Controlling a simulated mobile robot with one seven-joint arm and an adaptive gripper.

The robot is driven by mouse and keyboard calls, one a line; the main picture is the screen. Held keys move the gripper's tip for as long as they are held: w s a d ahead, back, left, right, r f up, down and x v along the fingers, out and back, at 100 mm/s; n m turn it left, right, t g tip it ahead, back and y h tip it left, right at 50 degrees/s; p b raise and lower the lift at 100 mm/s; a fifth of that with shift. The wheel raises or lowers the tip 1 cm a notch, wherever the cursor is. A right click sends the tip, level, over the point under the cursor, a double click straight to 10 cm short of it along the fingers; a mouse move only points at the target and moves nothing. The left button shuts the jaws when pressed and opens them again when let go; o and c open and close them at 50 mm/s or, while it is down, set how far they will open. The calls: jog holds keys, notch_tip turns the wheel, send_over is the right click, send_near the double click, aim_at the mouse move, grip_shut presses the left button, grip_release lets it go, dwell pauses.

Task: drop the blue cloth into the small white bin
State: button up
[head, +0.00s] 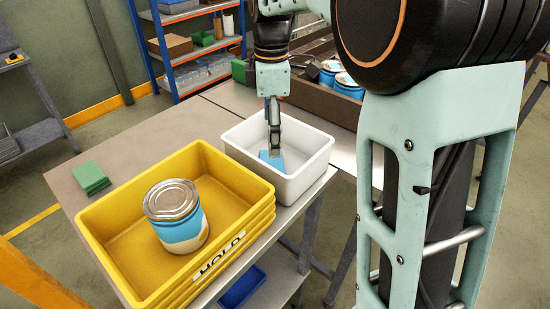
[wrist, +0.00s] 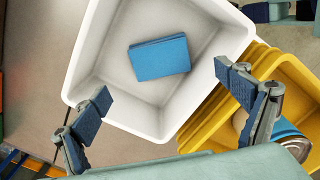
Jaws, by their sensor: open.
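The small white bin (head: 312,181) stands on the table, to the right of the yellow tote in the head view. The blue cloth (wrist: 159,58) lies folded flat on the bin floor in the wrist view, with clear white floor around it. In the head view the cloth (head: 268,158) is partly hidden behind a finger. My gripper (head: 274,147) points down over the bin. In the wrist view my gripper (wrist: 162,86) is open, its two fingers wide apart with nothing between them, and the cloth lies apart from both.
A yellow tote (head: 110,213) marked HOLD holds a large can (head: 178,215) with a blue and cream label. Green cloths (head: 91,177) lie stacked at the table's left. Behind the bin is a brown tray (head: 330,103) with blue cans. A shelf rack (head: 200,50) stands at the back.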

jog(key=shift+r, duration=0.1)
notch_tip(320, 180, up, 12)
dwell(0.5)
